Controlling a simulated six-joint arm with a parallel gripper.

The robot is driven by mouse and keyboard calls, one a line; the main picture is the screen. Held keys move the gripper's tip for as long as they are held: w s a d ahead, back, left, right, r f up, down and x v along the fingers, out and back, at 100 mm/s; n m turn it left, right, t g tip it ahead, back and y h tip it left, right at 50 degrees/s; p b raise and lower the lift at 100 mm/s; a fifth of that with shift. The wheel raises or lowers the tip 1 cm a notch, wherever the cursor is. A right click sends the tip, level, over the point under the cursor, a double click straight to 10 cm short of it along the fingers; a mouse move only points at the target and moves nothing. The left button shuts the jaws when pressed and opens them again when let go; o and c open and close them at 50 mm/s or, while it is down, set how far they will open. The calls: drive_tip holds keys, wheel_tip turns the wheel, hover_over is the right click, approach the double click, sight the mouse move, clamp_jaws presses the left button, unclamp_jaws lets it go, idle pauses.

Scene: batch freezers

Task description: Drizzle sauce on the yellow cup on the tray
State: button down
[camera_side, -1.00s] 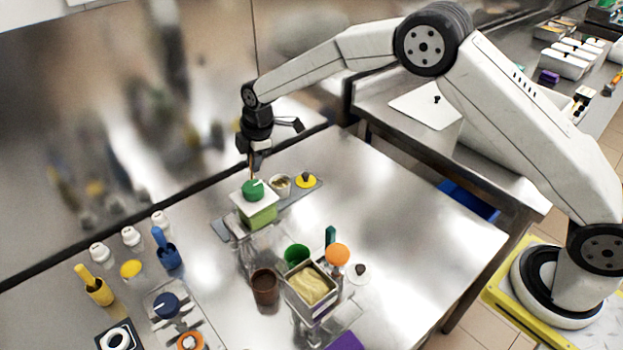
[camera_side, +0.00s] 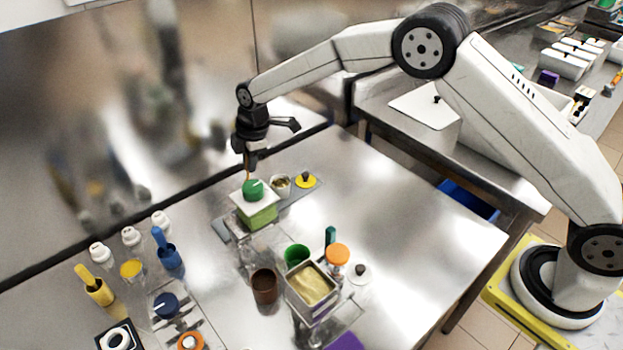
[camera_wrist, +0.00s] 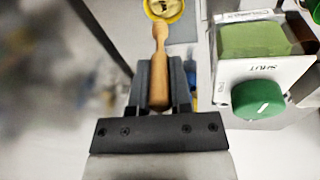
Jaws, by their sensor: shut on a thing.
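My gripper (camera_side: 250,160) hangs above the back of the steel table, just over the machine with the green knob. In the wrist view my gripper (camera_wrist: 159,85) is shut on a wooden-handled tool (camera_wrist: 160,60). The tool's lower end is not clearly shown. A round yellow-rimmed cup (camera_wrist: 164,8) with pale contents shows at the top edge of the wrist view, partly cut off, past the handle. A grey tray edge (camera_wrist: 183,28) lies beside it. In the side view a small pale cup (camera_side: 280,184) stands right of the machine; I cannot tell whether it is the same cup.
The green-and-white machine (camera_side: 257,215) with its green knob (camera_wrist: 258,98) is close on the right in the wrist view. A yellow disc with a dark knob (camera_side: 305,180), a green cup (camera_side: 297,255) and a brown cup (camera_side: 264,284) stand nearby. The table's right side is clear.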

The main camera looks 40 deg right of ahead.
drive_tip(key=shift+r, duration=3.35)
drive_tip(key=shift+d, duration=0.1)
drive_tip(key=s+d+m+h, duration=0.3)
drive_tip(key=s+d+m, duration=1.2)
drive_tip(key=d+m, duration=0.1)
drive_tip(key=shift+s+r+m+g, duration=0.3)
drive_tip(key=shift+s+r, duration=0.05)
drive_tip(key=shift+d+f, duration=0.1)
drive_tip(key=s+f, duration=0.4)
drive_tip(key=f, duration=0.1)
